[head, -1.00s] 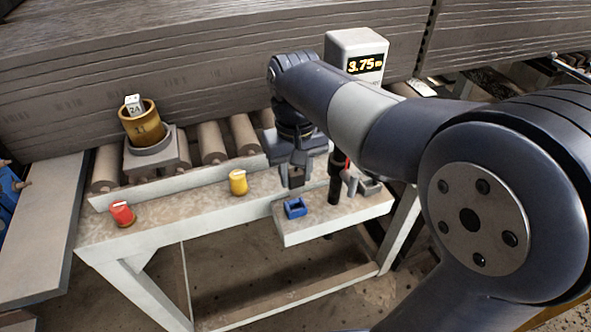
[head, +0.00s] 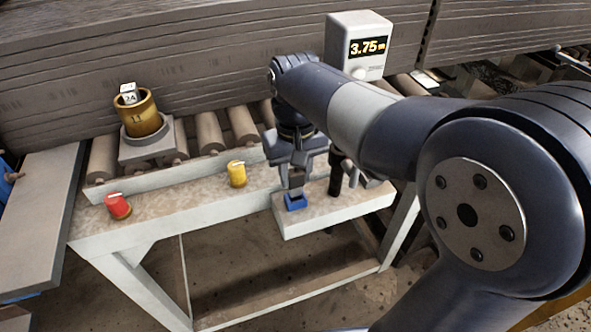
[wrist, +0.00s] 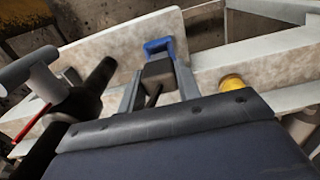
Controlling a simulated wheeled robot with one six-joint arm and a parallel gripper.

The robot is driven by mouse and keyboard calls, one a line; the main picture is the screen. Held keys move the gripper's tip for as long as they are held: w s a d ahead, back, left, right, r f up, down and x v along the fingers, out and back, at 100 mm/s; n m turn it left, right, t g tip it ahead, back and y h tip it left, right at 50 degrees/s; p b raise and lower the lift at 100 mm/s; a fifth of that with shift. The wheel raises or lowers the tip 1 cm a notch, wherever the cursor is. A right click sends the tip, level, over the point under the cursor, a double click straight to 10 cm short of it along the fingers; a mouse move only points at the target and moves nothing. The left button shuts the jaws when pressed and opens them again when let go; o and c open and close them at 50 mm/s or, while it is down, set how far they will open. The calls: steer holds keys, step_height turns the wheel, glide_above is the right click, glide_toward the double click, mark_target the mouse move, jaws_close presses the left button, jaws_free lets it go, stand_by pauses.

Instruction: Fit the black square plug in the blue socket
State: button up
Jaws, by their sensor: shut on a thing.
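The blue socket (head: 296,204) sits at the left end of the pale ledge on the front of the bench. It also shows in the wrist view (wrist: 166,44) just beyond the fingertips. My gripper (head: 296,183) is shut on the black square plug (wrist: 157,72), which lies between the two fingers. In the head view the plug (head: 297,183) is directly over the socket, its lower end at the socket's opening. I cannot tell whether it touches the socket or has entered it. The fingers hide part of the plug, and the plug hides part of the socket's opening.
A black upright post (head: 336,175) stands close to the right of my gripper. A yellow-capped cylinder (head: 237,174) and a red one (head: 118,207) stand on the bench to the left. A gold cup (head: 143,121) and a display box (head: 358,47) are behind.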

steer(key=shift+f+b, duration=0.55)
steer(key=shift+f, duration=0.6)
stand_by(0.4)
steer(key=o, duration=1.1)
steer(key=shift+c, duration=0.2)
step_height(320, 180, up, 11)
steer(key=shift+f+p, duration=0.1)
steer(key=shift+p, duration=0.3)
step_height(320, 180, down, 11)
steer(key=shift+r+b, duration=0.1)
steer(key=shift+b, duration=0.3)
steer(key=shift+r, duration=0.15)
